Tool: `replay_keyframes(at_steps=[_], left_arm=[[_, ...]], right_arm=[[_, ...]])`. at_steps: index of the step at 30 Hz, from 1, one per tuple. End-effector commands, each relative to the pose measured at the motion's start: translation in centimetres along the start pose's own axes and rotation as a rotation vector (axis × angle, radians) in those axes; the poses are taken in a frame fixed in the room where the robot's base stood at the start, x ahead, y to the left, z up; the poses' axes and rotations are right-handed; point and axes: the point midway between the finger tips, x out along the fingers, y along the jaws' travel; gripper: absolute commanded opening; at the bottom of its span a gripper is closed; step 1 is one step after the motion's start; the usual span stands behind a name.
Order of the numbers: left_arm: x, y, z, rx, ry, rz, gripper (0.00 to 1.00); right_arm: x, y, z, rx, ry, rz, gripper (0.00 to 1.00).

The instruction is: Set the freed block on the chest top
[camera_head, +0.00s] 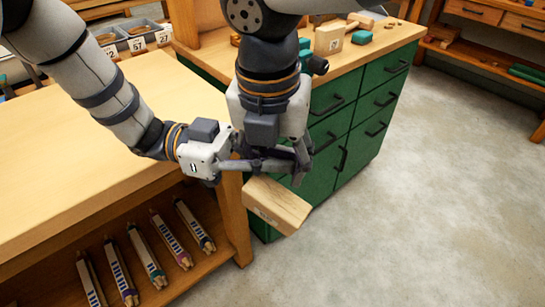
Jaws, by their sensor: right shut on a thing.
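A light wooden block (276,204) is tilted in the air in front of the green drawer chest (345,125). My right gripper (291,172), coming down from the top, is shut on the block at its upper end. My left gripper (250,166) is close beside the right gripper, at the block's upper left. Its fingers overlap the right gripper in the picture, so I cannot tell whether they are open or touch the block. The chest's wooden top (387,43) lies behind and above the block, partly hidden by my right arm.
A labelled wooden block (329,40), a teal piece (362,37) and other small pieces stand on the chest top. A wooden bench (110,135) is at the left, with several labelled bundles on its lower shelf. Bins (137,32) stand behind. Floor at right is clear.

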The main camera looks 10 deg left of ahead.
Motion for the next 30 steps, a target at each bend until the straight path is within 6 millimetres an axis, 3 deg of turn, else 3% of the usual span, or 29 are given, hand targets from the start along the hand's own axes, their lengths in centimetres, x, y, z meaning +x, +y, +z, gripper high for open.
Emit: replay_keyframes(at_steps=[4,5,10,20,23,30], left_arm=[[0.1,-0.1,-0.2,0.002,0.008,0.001,0.00],[0.1,-0.1,-0.2,0.002,0.008,0.001,0.00],[0.2,-0.1,-0.2,0.001,0.007,0.000,0.00],[0.2,-0.1,0.0,0.000,0.001,-0.002,0.00],[0.1,-0.2,0.1,0.000,-0.002,-0.004,0.00],[0.0,-0.1,0.1,0.001,-0.002,-0.004,0.00]], right_arm=[[0.0,0.4,-0.2,-0.003,0.003,0.013,0.15],[0.0,0.4,-0.2,-0.003,0.003,0.014,0.52],[-0.1,0.5,-0.3,-0.004,0.004,0.016,0.88],[-0.5,0.7,-0.3,-0.004,0.004,0.019,0.88],[-2.0,0.7,-0.2,-0.003,0.000,0.021,0.88],[-7.8,0.4,-0.1,-0.001,-0.001,0.015,0.88]])
